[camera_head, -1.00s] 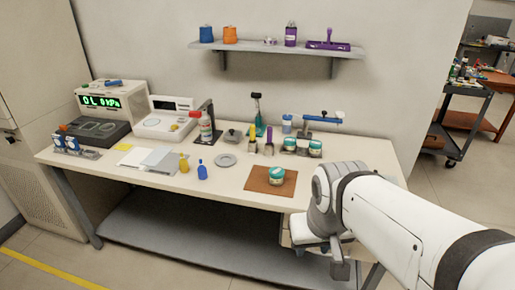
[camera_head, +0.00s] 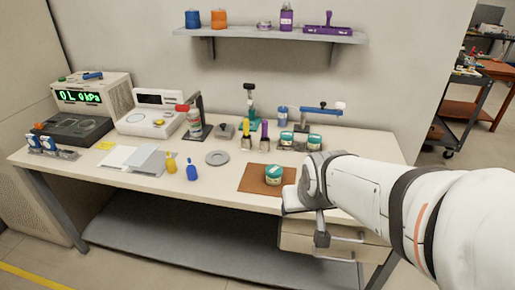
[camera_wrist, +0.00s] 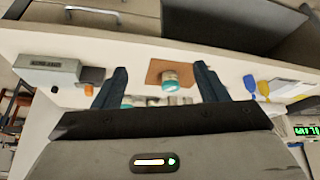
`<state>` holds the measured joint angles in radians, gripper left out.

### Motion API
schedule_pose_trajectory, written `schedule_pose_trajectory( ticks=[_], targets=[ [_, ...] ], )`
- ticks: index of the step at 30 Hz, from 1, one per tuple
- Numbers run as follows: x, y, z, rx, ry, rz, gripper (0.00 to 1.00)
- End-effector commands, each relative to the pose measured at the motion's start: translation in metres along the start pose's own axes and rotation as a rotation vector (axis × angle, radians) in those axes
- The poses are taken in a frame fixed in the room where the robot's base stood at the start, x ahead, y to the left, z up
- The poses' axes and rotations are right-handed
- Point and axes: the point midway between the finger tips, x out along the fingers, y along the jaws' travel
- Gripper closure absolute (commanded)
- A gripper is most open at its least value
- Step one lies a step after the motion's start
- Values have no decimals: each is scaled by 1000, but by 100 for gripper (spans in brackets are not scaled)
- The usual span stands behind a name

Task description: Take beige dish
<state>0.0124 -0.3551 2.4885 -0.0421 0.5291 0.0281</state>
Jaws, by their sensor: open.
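No dish in view is clearly beige. The fingers are hard to make out there.
A teal-lidded jar (camera_head: 273,174) stands on the brown mat (camera_head: 252,182). A scale (camera_head: 150,122) and stands line the back. A shelf (camera_head: 270,35) hangs above. Drawers (camera_head: 335,236) lie under the right side.

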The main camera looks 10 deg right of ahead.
Motion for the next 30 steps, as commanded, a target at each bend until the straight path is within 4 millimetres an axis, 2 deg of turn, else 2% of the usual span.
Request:
schedule_pose_trajectory(
  ticks=[1, 3, 9, 12, 15, 21, 26, 30],
  targets=[
    [42, 1, -5, -1, 62, 3, 29],
    [76, 2, -24, -6, 168, 5, 24],
    [161, 3, -70, -19, 478, 0, 23],
    [197, 0, -86, -26, 630, -18, 23],
    [224, -3, -96, -30, 769, -39, 23],
    [252, -7, -105, -31, 966, -77, 23],
    [256, -9, -110, -31, 1035, -91, 23],
    [261, -11, -123, -31, 1045, -94, 23]
  ],
)
